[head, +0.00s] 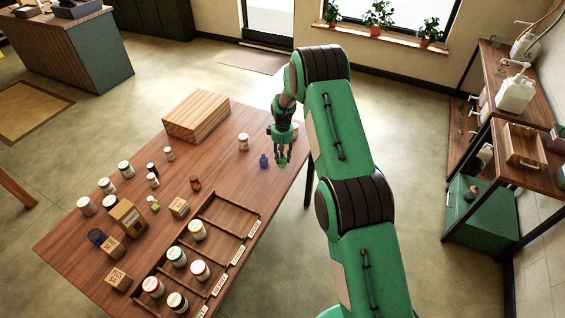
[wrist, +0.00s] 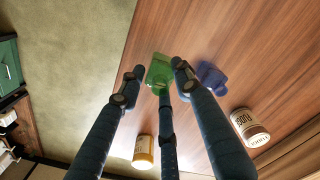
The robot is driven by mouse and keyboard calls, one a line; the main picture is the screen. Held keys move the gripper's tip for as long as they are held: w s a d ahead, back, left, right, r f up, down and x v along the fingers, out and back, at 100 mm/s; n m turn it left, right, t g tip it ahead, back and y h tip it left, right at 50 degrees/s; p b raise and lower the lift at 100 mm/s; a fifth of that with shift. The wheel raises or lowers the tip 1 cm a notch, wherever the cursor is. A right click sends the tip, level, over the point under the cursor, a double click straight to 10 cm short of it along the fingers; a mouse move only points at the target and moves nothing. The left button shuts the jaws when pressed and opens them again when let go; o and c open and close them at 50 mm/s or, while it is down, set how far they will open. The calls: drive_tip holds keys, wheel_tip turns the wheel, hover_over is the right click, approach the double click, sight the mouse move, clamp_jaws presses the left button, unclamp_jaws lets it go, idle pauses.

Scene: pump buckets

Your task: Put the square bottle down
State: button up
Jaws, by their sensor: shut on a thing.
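The square bottle is green and see-through. In the wrist view the green square bottle (wrist: 159,72) is between the fingertips of my gripper (wrist: 155,80), which is shut on it. In the head view my gripper (head: 283,146) points down at the table's far right corner area, with the green bottle showing below the fingers. I cannot tell whether the bottle's base touches the table. The wooden table (head: 232,170) lies beneath.
The table's right edge is close to my gripper. A white jar (head: 243,141) and a wooden box (head: 197,116) stand to the left. A wooden compartment tray (head: 240,204) with labels is at the front. Several jars and small boxes crowd the table's left side.

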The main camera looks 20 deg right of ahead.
sight(283, 158)
drive_tip(key=shift+f, duration=0.15)
drive_tip(key=shift+f, duration=1.6)
drive_tip(key=shift+f, duration=0.15)
drive_tip(key=o, duration=1.2)
drive_tip(key=shift+c, duration=0.2)
wheel_tip(283, 158, up, 12)
drive_tip(key=shift+r, duration=0.15)
